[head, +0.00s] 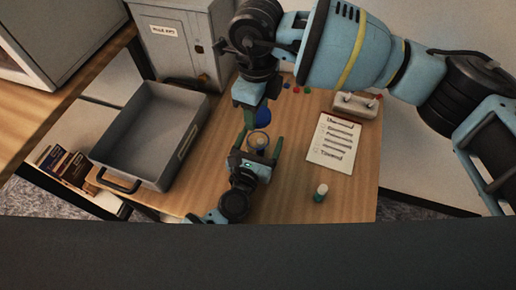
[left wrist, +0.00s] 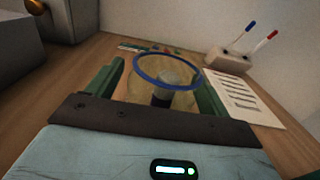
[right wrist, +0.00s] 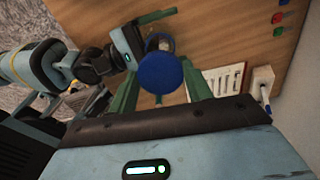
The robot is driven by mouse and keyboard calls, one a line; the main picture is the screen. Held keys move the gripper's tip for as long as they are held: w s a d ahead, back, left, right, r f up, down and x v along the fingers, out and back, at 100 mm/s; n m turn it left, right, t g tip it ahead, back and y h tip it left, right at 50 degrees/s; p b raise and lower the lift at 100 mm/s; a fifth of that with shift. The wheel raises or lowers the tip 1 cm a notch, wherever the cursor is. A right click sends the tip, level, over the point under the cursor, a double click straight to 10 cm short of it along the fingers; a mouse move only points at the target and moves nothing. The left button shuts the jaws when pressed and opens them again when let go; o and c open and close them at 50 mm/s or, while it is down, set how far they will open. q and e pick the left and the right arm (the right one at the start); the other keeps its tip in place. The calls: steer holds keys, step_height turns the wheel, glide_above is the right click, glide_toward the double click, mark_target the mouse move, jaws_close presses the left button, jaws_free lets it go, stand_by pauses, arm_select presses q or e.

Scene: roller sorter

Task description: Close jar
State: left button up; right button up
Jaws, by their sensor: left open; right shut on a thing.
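A clear jar (left wrist: 134,91) with a blue rim stands on the wooden table; a grey-and-black object (left wrist: 162,97) is inside it. My left gripper (left wrist: 160,88) is open, with a green finger on either side of the jar; whether they touch it I cannot tell. In the head view the jar (head: 258,138) is partly hidden by this gripper. My right gripper (right wrist: 161,82) is shut on a round blue lid (right wrist: 160,74). The lid (head: 263,116) is held apart from the jar, on its far side in the head view.
A grey open bin (head: 128,138) stands at left, before a labelled grey cabinet (head: 178,45). A printed sheet (head: 333,142) and a pen holder (head: 354,105) lie at right. A small white-and-green bottle (head: 321,192) stands at the front. Small coloured pieces (head: 296,88) lie behind.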

arm_select(q)
steer(key=c, duration=1.5)
arm_select(e)
glide_above(257, 131)
steer(key=s, duration=0.2)
steer(key=shift+f, duration=2.55)
steer(key=shift+f, duration=0.85)
steer(key=shift+f, duration=0.6)
